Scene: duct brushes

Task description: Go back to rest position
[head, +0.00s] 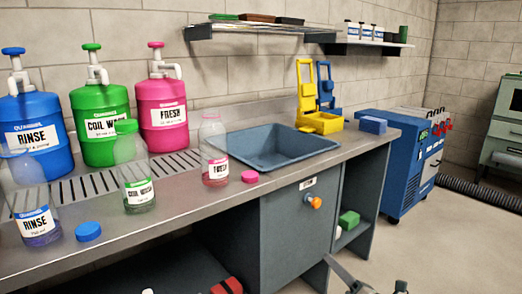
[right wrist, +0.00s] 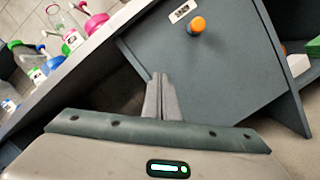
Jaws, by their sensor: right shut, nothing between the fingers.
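My right gripper (right wrist: 161,82) is shut and empty in the right wrist view, its fingers pointing at the grey cabinet front below the counter. In the head view only part of my right gripper (head: 334,264) shows at the bottom edge, in front of the cabinet and apart from the counter. My left gripper is in neither view.
The counter (head: 240,198) holds blue, green and pink pump jugs, clear labelled bottles, loose caps and a sink (head: 275,146). An orange knob (head: 315,202) sticks out of the cabinet. A blue machine (head: 402,160) stands right; floor (head: 430,240) before it is clear.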

